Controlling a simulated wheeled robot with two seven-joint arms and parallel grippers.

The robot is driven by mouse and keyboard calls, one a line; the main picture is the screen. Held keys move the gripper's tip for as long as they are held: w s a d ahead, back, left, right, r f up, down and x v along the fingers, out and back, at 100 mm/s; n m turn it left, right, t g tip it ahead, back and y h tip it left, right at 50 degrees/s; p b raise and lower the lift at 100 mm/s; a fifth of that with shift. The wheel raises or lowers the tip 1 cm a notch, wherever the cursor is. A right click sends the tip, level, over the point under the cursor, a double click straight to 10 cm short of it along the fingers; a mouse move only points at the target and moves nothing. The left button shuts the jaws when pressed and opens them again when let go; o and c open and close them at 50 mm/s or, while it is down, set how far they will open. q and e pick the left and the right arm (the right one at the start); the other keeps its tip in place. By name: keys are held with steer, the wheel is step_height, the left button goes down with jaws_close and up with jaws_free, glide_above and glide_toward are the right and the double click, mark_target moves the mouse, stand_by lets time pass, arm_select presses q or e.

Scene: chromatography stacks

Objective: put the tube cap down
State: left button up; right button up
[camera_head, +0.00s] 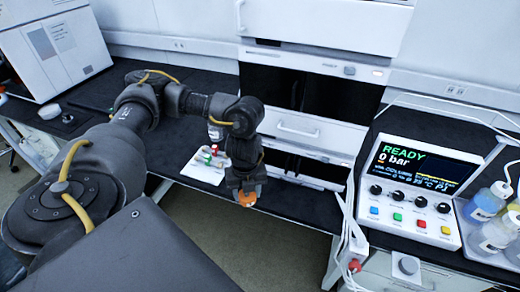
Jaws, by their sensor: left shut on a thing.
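My left gripper (246,192) points down in front of the black bench, near the middle of the view. It is shut on a small orange tube cap (246,199), which shows at the fingertips. The fingers hide part of the cap. The cap appears to be held in the air, over or just past the bench's front edge. My right gripper is not in view.
A white tray (203,175) with small red and green items sits on the bench left of the gripper. A control panel (412,190) reading READY, with knobs and buttons, stands at right. Stacked white modules (305,125) stand behind.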

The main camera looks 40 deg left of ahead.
arm_select(q)
steer(key=w+a+f, duration=0.1)
steer(key=w+f, duration=0.1)
steer(key=w, duration=0.1)
steer(key=w+a+f+b, duration=0.1)
steer(key=w+a+f, duration=0.1)
steer(key=w+f, duration=0.1)
steer(key=w+a+f+b, duration=0.1)
steer(key=w+f, duration=0.2)
steer(key=w, duration=0.1)
steer(key=shift+w+a+f, duration=0.15)
steer(key=shift+w+f, duration=0.1)
steer(key=shift+w, duration=0.15)
steer(key=shift+w+a+f, duration=0.15)
steer(key=shift+w+f, duration=0.15)
steer(key=shift+w+f+b, duration=0.1)
steer(key=shift+f+b, duration=0.15)
steer(key=shift+b, duration=0.15)
step_height(320, 180, down, 2)
steer(key=shift+f, duration=0.2)
steer(key=shift+w+a+f, duration=0.1)
steer(key=shift+f, duration=0.2)
